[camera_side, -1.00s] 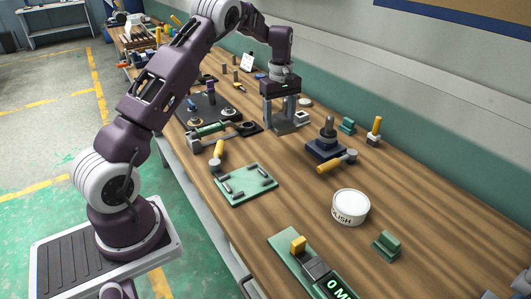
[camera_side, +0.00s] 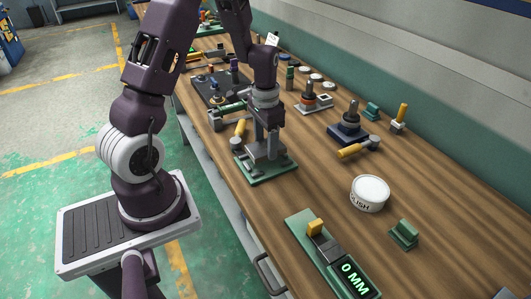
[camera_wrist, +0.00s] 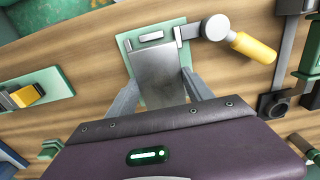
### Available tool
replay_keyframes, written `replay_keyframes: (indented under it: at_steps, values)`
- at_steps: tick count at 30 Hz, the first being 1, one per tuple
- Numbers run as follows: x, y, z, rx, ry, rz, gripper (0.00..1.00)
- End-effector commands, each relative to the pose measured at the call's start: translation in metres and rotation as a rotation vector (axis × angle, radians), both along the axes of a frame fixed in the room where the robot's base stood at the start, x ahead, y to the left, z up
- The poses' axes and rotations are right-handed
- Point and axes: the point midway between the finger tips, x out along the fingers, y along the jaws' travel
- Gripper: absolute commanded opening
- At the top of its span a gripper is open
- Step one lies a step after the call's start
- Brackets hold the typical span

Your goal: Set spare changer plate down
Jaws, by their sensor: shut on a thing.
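The spare changer plate is a flat grey metal plate (camera_side: 262,155), also large in the wrist view (camera_wrist: 158,62). My gripper (camera_side: 264,140) is shut on it, with one finger on each side in the wrist view (camera_wrist: 160,88). The plate is over the green tray (camera_side: 264,177) with raised grey edge bars, whose corner also shows in the wrist view (camera_wrist: 124,42). The plate looks level and low over the tray. I cannot tell whether it touches the tray; my fingers and the plate hide most of the tray's middle.
A yellow-handled mallet (camera_wrist: 235,35) lies close beside the tray. A white polish tin (camera_side: 370,193), a green block (camera_side: 404,235) and a gauge reading 0 MM (camera_side: 345,268) stand to the right. A dark blue stand (camera_side: 349,133) is behind. Bare wood lies between tray and tin.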

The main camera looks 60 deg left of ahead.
Motion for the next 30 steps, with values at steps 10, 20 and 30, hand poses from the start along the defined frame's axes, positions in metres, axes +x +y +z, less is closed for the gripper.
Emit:
replay_keyframes:
  at_steps: [10, 20, 30]
  values:
    - [0.000, 0.000, -0.032, 0.000, 0.000, 0.002, 0.00]
    - [0.000, 0.000, -0.035, 0.000, 0.001, 0.002, 0.81]
    - [0.000, 0.000, -0.032, 0.000, 0.001, 0.002, 0.81]
